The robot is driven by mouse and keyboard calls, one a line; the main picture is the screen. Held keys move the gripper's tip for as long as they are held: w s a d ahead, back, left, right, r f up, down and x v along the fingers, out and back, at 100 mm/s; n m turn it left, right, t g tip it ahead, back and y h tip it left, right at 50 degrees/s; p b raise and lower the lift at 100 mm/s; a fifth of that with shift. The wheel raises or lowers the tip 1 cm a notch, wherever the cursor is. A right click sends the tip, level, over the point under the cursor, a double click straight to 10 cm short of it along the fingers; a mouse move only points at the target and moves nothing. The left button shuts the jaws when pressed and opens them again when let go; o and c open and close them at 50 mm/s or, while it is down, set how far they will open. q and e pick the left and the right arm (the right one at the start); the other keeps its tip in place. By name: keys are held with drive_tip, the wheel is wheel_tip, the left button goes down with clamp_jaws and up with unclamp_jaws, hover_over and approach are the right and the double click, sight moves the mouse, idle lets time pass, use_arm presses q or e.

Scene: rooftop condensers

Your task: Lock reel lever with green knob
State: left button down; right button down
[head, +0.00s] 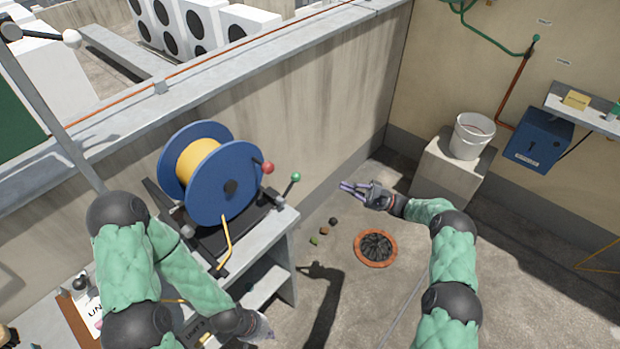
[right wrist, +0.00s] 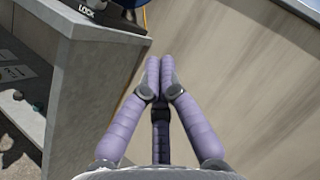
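The lever with the green knob (head: 295,177) stands at the right end of the reel's base, on the bench corner. The blue reel (head: 222,182) holds a yellow hose. A red knob (head: 268,168) shows at the reel's right side. My right gripper (head: 346,187) is to the right of the green knob, apart from it and empty. In the right wrist view its purple fingers (right wrist: 160,62) come together at the tips. A LOCK label (right wrist: 87,12) shows there at the top left; the green knob is not visible there. My left gripper (head: 265,332) is low by the bench, its fingers mostly unclear.
The grey bench (head: 283,220) carries the reel and has a shelf below. A concrete parapet (head: 300,110) runs behind it. A white bucket (head: 472,136) stands on a block at right, near a blue box (head: 538,139). A round drain (head: 376,248) is in the floor.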

sight(289, 187)
drive_tip(key=s+r+b+x, duration=0.1)
drive_tip(key=s+b+x, duration=0.1)
drive_tip(key=x, duration=1.1)
drive_tip(key=shift+s, duration=0.25)
drive_tip(key=shift+a+r, duration=0.1)
drive_tip(key=shift+r, duration=0.1)
drive_tip(key=shift+s+r+n, duration=0.1)
drive_tip(key=shift+r+n, duration=0.15)
drive_tip(key=shift+n, duration=0.25)
